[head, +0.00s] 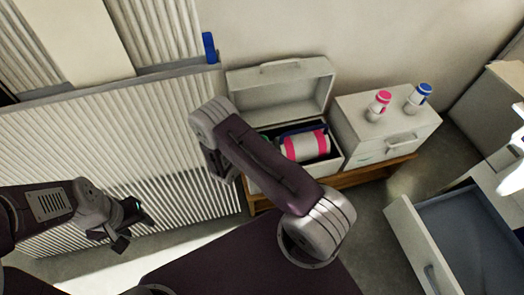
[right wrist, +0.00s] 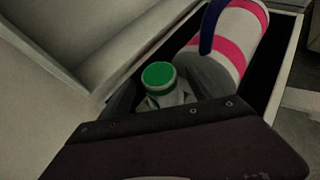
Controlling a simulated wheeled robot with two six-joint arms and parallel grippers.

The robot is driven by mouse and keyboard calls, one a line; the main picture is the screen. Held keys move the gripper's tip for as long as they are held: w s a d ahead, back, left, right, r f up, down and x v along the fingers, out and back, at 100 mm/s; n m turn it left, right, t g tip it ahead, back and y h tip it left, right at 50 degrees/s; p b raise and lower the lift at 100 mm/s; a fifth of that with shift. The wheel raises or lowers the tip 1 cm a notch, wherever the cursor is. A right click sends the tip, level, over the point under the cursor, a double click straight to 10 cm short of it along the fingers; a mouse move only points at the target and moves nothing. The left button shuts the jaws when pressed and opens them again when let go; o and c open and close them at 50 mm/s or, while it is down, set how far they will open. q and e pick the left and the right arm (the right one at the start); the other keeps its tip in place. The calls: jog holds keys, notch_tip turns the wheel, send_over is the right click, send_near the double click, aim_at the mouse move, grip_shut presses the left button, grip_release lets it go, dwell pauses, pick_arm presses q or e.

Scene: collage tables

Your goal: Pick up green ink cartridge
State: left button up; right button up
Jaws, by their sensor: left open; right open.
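The green ink cartridge (right wrist: 158,77), white with a green cap, stands in the open printer-like box in the right wrist view. Only a sliver of green (head: 264,138) shows in the head view, beside my right arm. My right gripper (right wrist: 156,98) is open, its dark fingers on either side of the cartridge's body; whether they touch it cannot be told. In the head view this gripper is largely hidden by its own arm. My left gripper (head: 126,222) is open and empty at the left, in front of the ribbed panel.
A large white cylinder with pink bands (head: 305,146) lies in the box (head: 336,160) right of the cartridge. The lid (head: 281,88) stands open behind. Pink (head: 379,104) and blue (head: 418,98) cartridges stand on a closed white box (head: 386,130). An open drawer (head: 470,235) juts out lower right.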

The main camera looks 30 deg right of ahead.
jog(key=shift+x, duration=1.25)
jog(key=shift+a, duration=0.1)
grip_shut()
